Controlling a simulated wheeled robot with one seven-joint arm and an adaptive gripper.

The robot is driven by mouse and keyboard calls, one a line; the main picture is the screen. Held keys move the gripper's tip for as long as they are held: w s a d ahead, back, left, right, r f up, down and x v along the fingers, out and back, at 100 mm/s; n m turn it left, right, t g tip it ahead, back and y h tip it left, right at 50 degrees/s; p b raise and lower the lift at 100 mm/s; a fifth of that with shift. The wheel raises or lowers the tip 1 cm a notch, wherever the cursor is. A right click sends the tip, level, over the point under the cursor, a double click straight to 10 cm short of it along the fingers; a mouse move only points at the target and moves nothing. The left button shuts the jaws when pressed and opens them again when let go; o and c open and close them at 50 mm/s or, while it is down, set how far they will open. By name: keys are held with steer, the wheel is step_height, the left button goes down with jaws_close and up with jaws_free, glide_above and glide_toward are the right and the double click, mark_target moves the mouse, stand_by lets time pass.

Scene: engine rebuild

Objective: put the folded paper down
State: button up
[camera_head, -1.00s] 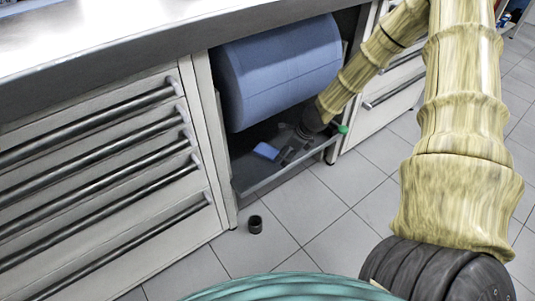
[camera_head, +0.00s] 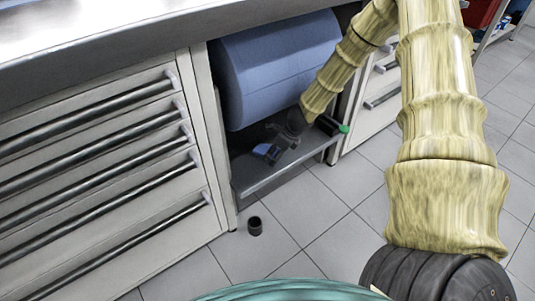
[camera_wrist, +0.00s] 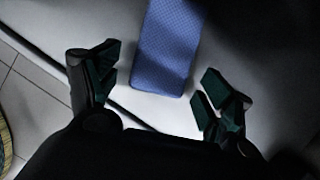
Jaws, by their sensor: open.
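The folded paper (camera_head: 261,149) is a small blue piece on the low shelf (camera_head: 283,174) under the workbench. In the wrist view the folded paper (camera_wrist: 167,45) lies flat on the pale surface, and its near end reaches between my fingertips. My gripper (camera_head: 272,153) is low over the shelf and partly covers the paper in the head view. In the wrist view my gripper (camera_wrist: 160,73) is open, with one finger on each side of the paper and gaps showing to both. Whether the fingers touch the shelf cannot be told.
A large blue paper roll (camera_head: 282,68) hangs above the shelf, close to my arm. A dark item with a green end (camera_head: 342,128) lies at the shelf's right. A small black cup (camera_head: 255,225) stands on the floor. Drawers (camera_head: 100,165) flank the opening at left.

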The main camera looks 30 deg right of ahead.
steer(key=c, duration=1)
